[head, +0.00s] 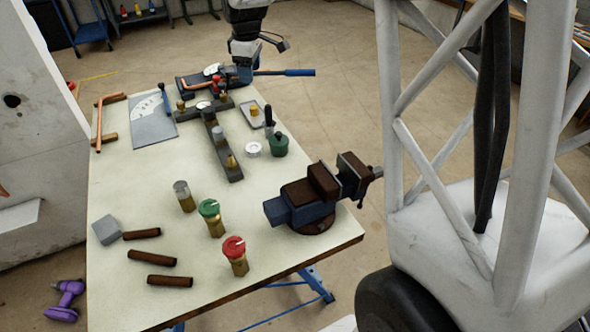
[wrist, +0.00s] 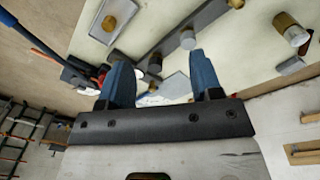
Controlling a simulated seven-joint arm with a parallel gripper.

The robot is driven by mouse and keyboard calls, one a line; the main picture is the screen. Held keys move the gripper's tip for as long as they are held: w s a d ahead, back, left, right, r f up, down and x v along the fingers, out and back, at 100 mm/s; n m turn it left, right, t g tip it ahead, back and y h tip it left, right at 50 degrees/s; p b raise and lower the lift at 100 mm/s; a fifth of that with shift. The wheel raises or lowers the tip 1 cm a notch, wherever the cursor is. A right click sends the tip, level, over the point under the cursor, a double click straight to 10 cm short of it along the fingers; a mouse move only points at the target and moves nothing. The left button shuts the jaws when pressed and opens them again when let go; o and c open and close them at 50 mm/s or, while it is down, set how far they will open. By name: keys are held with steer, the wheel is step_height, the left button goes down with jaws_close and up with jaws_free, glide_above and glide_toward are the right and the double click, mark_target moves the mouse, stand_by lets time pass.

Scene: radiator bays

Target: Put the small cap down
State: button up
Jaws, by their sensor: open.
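My gripper (wrist: 163,72) is open in the wrist view, with its two blue fingers apart and nothing visibly held between them. In the head view my gripper (head: 243,70) is at the far end of the table, by the blue-handled tool; its fingertips are hard to make out. Several small caps stand on the dark cross-shaped rail: a steel cap (head: 217,133) and a brass cap (head: 231,161) show clearly. Another brass cap (head: 254,111) sits on a small grey tray (head: 246,119). I cannot tell which of these is the small cap.
A vise (head: 300,205) stands at the table's right edge. A green pot (head: 278,146) and white ring (head: 253,149) are beside the rail. Green-topped (head: 211,217) and red-topped (head: 235,255) valves and brown pipes (head: 152,257) stand or lie in front.

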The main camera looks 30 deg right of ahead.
steer(key=s+a+m, duration=0.2)
steer(key=s+m, duration=0.1)
steer(key=s, duration=1)
steer(key=s+a+m+t, duration=0.1)
steer(key=s+m, duration=0.3)
steer(key=s, duration=1)
steer(key=s+a+m, duration=0.3)
steer(key=s, duration=1.1)
steer(key=shift+a+r+m+t, duration=0.2)
steer(key=shift+r+m+t, duration=0.1)
steer(key=shift+m+t, duration=0.1)
